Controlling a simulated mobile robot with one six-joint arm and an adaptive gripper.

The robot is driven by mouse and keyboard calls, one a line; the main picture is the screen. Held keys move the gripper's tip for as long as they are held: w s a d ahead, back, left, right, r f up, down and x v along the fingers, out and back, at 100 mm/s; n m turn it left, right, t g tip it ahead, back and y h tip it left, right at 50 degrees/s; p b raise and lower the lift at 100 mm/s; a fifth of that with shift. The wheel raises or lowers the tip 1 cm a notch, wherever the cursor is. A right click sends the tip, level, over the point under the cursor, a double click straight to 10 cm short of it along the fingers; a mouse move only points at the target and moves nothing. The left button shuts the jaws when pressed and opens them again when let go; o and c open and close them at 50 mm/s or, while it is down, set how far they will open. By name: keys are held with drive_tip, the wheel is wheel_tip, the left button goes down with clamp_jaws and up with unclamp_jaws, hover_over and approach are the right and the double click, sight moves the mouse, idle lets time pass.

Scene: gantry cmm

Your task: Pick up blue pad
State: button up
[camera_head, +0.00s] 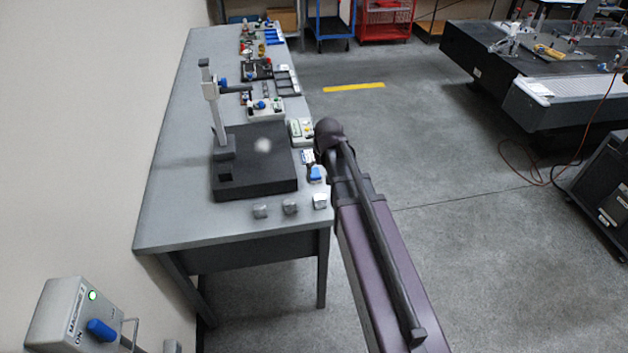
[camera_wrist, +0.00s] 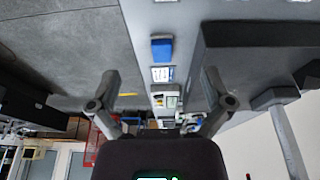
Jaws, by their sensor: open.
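The blue pad (camera_head: 316,173) lies near the right edge of the grey workbench (camera_head: 180,150) in the head view, close beside my arm. In the wrist view the blue pad (camera_wrist: 162,48) shows above centre, with a small white printed piece (camera_wrist: 162,74) just below it. My gripper (camera_wrist: 160,90) is open in the wrist view, its two fingers spread left and right with nothing held. The pad lies in line with the gap between the fingers, apart from them.
A black plate with an upright gauge stand (camera_head: 255,180) sits left of the pad. Three small metal blocks (camera_head: 290,207) line the bench's near edge. A pale green device (camera_head: 301,131) and other tools lie farther along. Floor right of the bench is open.

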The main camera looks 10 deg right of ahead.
drive_tip(key=t, duration=0.1)
approach(315, 172)
drive_tip(key=v, duration=0.3)
drive_tip(key=shift+s+r+b, duration=0.15)
drive_tip(key=shift+s+b, duration=0.15)
drive_tip(key=shift+b, duration=0.15)
drive_tip(key=b+x, duration=0.8)
drive_tip(key=shift+w+f, duration=0.2)
drive_tip(key=shift+f, duration=0.1)
drive_tip(key=shift+b+x, duration=2.4)
drive_tip(key=shift+x, duration=0.2)
drive_tip(key=shift+a, duration=0.1)
drive_tip(key=shift+c, duration=0.2)
drive_tip(key=shift+r, duration=0.1)
drive_tip(key=c, duration=1.1)
